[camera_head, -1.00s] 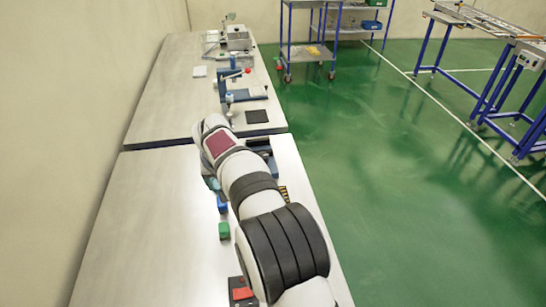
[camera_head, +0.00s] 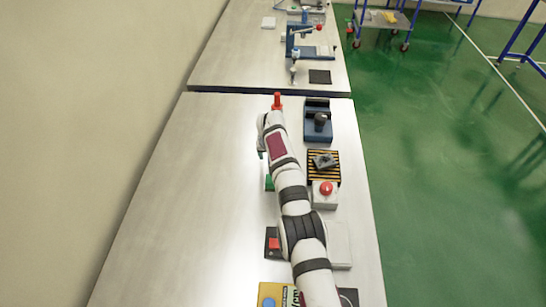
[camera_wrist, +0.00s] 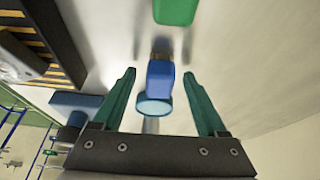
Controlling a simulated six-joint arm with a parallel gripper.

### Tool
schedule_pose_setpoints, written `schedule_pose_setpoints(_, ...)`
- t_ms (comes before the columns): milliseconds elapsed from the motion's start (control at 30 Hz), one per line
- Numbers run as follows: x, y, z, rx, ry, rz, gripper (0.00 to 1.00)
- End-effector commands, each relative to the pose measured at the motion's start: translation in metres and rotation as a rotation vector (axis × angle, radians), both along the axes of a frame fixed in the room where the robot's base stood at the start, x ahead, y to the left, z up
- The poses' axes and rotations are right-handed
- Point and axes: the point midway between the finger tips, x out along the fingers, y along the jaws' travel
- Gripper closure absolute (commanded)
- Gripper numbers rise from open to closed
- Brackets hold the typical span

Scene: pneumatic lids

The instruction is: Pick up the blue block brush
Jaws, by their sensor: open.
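The blue block brush (camera_wrist: 160,78) shows in the wrist view as a blue body with a pale round near end and a darker brownish band at its far end. My gripper (camera_wrist: 159,73) is open, with one green finger on each side of the blue piece. Gaps show between both fingers and it, so it is not gripped. In the head view my gripper (camera_head: 262,155) is mostly hidden behind my arm, and I cannot make out the blue piece there.
A green block (camera_wrist: 176,10) lies just beyond the blue piece; it also shows beside my arm (camera_head: 269,184). To the right are a black-and-yellow striped pad (camera_head: 324,172), a red button box (camera_head: 326,192) and a blue fixture (camera_head: 318,125). The table's left side (camera_head: 190,200) is clear.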

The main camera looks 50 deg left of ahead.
Motion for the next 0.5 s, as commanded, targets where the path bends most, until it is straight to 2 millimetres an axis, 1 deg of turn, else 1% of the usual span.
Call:
schedule_pose_setpoints(267,0.0003,0.0002,-0.0009,0.0,-0.001,0.001,0.25)
schedule_pose_setpoints(300,0.0003,0.0002,-0.0009,0.001,0.0,0.0,0.32)
schedule_pose_setpoints(467,0.0003,0.0002,-0.0007,0.001,0.0,0.0,0.61)
schedule_pose_setpoints(500,0.0003,0.0002,-0.0007,0.001,0.0,0.0,0.68)
